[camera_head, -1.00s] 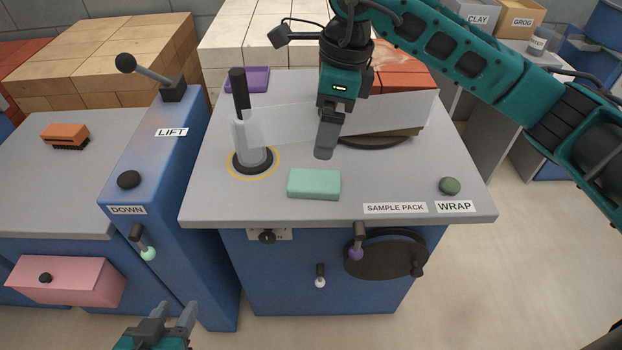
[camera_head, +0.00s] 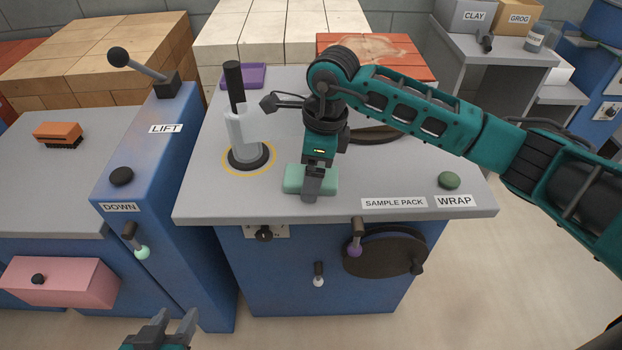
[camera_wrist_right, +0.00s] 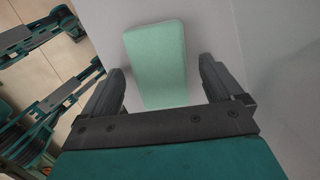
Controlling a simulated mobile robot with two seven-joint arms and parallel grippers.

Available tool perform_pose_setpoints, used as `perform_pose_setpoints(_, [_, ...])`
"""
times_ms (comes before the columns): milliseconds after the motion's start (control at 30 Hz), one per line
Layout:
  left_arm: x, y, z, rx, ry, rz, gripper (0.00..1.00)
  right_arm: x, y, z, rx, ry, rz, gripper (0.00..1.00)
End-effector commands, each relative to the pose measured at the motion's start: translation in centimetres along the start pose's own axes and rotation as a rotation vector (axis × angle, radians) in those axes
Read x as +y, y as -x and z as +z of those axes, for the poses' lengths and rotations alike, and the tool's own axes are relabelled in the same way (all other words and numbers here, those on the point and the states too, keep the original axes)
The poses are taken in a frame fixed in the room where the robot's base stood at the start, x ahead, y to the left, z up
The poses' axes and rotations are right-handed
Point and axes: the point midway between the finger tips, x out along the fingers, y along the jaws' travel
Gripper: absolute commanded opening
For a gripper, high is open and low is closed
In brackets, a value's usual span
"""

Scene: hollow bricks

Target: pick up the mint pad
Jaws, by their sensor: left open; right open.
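The mint pad (camera_head: 291,180) is a pale green block lying flat near the front of the grey worktop. It also fills the upper middle of the right wrist view (camera_wrist_right: 156,62). My right gripper (camera_head: 312,188) is over the pad and hides part of it in the head view. In the right wrist view its fingers (camera_wrist_right: 162,75) are open, one on each side of the pad, with a gap on both sides. Whether they are level with the pad is hard to tell. My left gripper (camera_head: 166,330) is open and empty at the bottom left, away from the pad.
A clear roll on a black-handled post (camera_head: 239,120) stands behind and left of the pad. A green button (camera_head: 449,180) sits at the worktop's right. A purple block (camera_head: 243,77) lies at the back. The worktop (camera_head: 225,200) is clear left of the pad.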

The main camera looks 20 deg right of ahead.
Motion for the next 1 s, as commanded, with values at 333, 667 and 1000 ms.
perform_pose_setpoints(333, [-0.01, -0.02, -0.01, 0.0, 0.001, -0.001, 0.43, -0.04, -0.07, 0.01, -0.001, -0.001, -0.001, 0.8])
perform_pose_setpoints(667, [-0.11, -0.02, -0.02, 0.0, -0.004, -0.001, 0.43, -0.04, -0.04, 0.01, -0.001, -0.001, -0.001, 0.49])
perform_pose_setpoints(1000, [-0.27, -0.05, -0.12, 0.002, -0.011, -0.001, 0.43, -0.05, -0.02, 0.01, -0.001, -0.001, -0.001, 0.34])
